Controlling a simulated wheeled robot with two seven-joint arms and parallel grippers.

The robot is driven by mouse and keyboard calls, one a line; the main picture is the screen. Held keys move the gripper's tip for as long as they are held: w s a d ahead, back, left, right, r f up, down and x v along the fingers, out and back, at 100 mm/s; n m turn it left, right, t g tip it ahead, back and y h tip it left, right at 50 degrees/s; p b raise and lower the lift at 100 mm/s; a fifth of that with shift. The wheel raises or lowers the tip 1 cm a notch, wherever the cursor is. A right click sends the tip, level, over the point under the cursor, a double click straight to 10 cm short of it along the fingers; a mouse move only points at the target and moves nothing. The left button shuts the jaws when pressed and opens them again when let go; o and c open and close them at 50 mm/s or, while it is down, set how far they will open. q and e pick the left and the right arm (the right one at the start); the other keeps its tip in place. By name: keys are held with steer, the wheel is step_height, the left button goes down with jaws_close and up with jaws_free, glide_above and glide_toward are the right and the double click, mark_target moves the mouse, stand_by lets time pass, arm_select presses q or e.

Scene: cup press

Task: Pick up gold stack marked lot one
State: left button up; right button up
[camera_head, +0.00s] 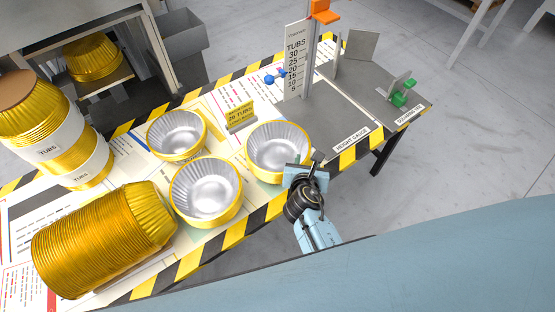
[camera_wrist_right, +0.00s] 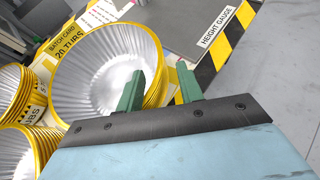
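Three short stacks of gold tubs with silver insides stand open side up on the table: one at the back (camera_head: 176,133), one in front (camera_head: 206,188), and one at the right (camera_head: 278,146). No lot one mark is readable on any. My right gripper (camera_head: 306,170) is at the right stack's near right rim. In the right wrist view, its green fingers (camera_wrist_right: 160,70) are apart, one over the tub's inside and one beyond the rim of that stack (camera_wrist_right: 95,70). Whether they touch it, I cannot tell. My left gripper is not in view.
A long gold stack (camera_head: 100,240) lies at front left, near banded stacks (camera_head: 50,140). A yellow batch card (camera_head: 240,114) stands behind the right stack. The height gauge (camera_head: 300,60) and a grey plate (camera_head: 340,115) are to the right. Striped tape edges the table.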

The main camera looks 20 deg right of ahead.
mark_target(308, 157)
steer(key=b+x, duration=0.1)
steer(key=x, duration=0.3)
jaws_close()
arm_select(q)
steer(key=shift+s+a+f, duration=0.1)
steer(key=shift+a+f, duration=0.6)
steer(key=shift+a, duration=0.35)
